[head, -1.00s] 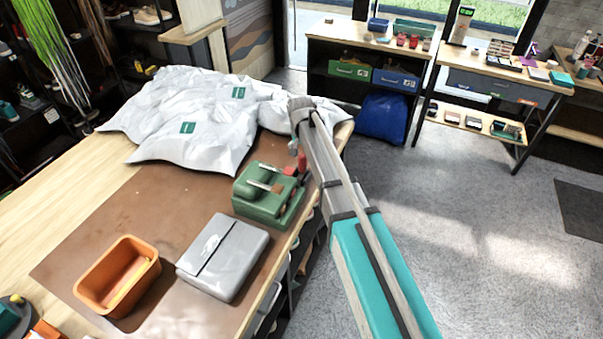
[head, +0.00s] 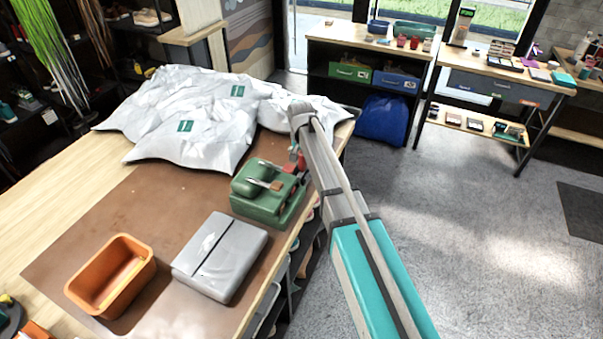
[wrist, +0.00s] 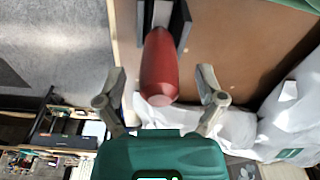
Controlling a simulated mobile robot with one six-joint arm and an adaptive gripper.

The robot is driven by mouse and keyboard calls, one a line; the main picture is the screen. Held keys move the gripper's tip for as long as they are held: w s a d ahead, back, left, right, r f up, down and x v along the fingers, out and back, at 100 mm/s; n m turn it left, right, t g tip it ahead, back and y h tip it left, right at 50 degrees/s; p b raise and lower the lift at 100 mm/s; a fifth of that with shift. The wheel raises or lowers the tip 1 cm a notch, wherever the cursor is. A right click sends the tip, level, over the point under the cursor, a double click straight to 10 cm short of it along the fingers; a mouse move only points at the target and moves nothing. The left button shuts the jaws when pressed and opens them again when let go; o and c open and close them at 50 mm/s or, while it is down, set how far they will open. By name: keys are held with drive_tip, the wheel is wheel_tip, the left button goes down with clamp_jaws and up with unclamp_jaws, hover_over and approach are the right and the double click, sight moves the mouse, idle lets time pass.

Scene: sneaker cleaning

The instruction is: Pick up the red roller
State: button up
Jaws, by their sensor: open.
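The red roller (wrist: 160,65) shows in the wrist view as a rounded red body, with its far end at a dark bracket. My gripper (wrist: 161,78) is open, with one finger on each side of the red body and a visible gap on both sides. In the head view, red parts (head: 297,159) show at the back right of the green caddy (head: 262,208), close to my arm's end. My arm hides most of the gripper there.
A grey case (head: 220,257) and an orange bin (head: 110,276) stand on the brown mat (head: 165,203). A crumpled white bag (head: 190,110) lies behind the caddy. The table's right edge runs beside the caddy, with open floor beyond.

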drive_tip(key=shift+w+f+b, duration=0.1)
drive_tip(key=shift+f+b, duration=0.35)
drive_tip(key=shift+f, duration=0.25)
clamp_jaws()
idle(0.4)
